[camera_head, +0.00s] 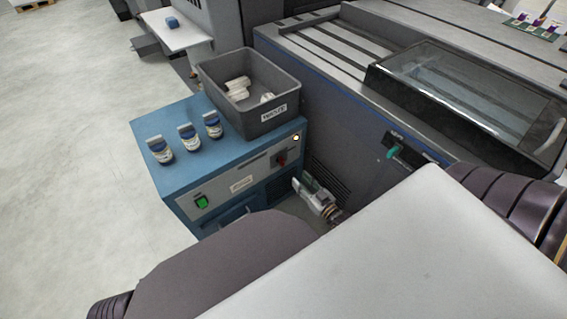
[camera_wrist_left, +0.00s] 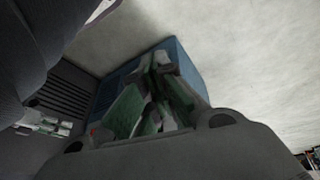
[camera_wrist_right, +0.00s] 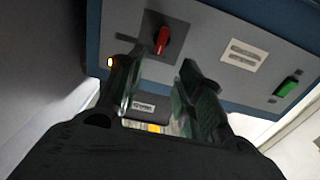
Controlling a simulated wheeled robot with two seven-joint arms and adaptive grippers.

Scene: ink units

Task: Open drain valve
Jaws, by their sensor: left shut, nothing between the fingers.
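No drain valve shows clearly in any view. The blue unit (camera_head: 230,160) carries a red rotary switch (camera_head: 281,158) and a green switch (camera_head: 201,202) on its front; the red switch is also in the right wrist view (camera_wrist_right: 162,40). My right gripper (camera_head: 303,184) is before the unit's lower right front. In the right wrist view its fingers are apart and empty, below the red switch, with a small lettered label (camera_wrist_right: 143,107) and a yellow patch (camera_wrist_right: 155,128) between them. My left gripper (camera_wrist_left: 160,62) is shut and empty before the blue unit; my arm hides it in the head view.
A grey bin (camera_head: 209,80) with white pieces and several blue-capped bottles (camera_head: 159,150) stand on the unit. A large grey press (camera_head: 345,130) with a green handle (camera_head: 392,152) closes off the right. Bare floor (camera_head: 70,150) is free at left.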

